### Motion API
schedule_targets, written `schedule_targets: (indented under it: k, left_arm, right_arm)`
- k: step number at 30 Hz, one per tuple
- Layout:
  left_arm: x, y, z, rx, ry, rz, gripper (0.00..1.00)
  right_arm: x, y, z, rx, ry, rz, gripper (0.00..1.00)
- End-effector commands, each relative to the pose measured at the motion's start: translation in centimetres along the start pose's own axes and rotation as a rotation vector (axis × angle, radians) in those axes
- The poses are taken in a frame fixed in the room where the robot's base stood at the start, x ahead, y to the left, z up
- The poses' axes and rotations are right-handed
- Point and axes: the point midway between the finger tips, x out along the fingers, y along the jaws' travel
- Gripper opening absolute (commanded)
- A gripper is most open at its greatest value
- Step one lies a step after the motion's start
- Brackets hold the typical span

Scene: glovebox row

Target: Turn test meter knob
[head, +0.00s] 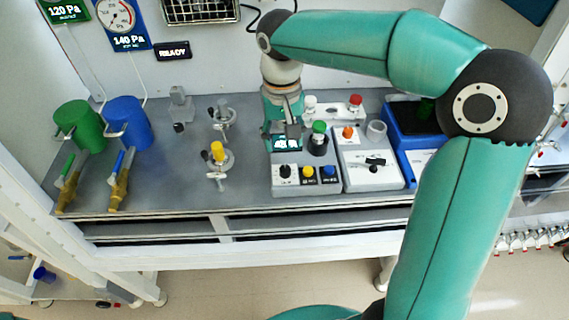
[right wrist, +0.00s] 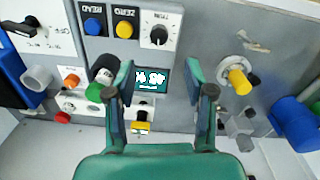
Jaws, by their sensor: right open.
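The test meter (head: 307,188) is a pale box with a lit display, a black knob and yellow and blue buttons, standing on the grey bench. Its black knob (head: 285,172) is at the front left of the box; in the right wrist view the knob (right wrist: 158,36) has a white pointer mark. My right gripper (head: 284,136) points down above the display end of the meter. In the right wrist view my right gripper (right wrist: 159,78) is open, its fingers on either side of the display (right wrist: 152,80), with nothing between them. The knob lies beyond the fingertips, apart from them. My left gripper is not in view.
A green-capped black cylinder (head: 318,139) stands close right of my gripper. Another box with a black selector (head: 370,172) is to the right, then a blue device (head: 410,128). Valve fittings (head: 217,153) stand to the left, with blue (head: 128,122) and green (head: 80,126) containers beyond.

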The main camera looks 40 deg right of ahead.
Motion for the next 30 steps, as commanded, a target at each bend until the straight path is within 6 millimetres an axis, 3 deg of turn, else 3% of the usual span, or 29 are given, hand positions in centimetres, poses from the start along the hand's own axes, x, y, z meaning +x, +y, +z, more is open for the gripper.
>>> schedule_targets:
  k: [6, 13, 18, 27, 30]
  left_arm:
    - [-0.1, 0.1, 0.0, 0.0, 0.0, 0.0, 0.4]
    - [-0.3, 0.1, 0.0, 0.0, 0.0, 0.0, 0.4]
    - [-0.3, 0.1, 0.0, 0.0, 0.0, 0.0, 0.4]
    - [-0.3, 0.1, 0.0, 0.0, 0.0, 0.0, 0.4]
    - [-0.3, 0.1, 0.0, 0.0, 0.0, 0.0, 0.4]
  right_arm:
    - [4.8, 0.1, 0.1, 0.002, -0.005, 0.001, 0.54]
    - [8.3, 0.1, 0.1, 0.003, -0.003, 0.0, 0.54]
    - [9.3, 0.1, 0.1, 0.004, 0.0, 0.0, 0.54]
    - [9.5, 0.1, 0.1, 0.003, 0.0, -0.001, 0.54]
    - [9.5, 0.1, 0.1, 0.003, 0.0, -0.001, 0.37]
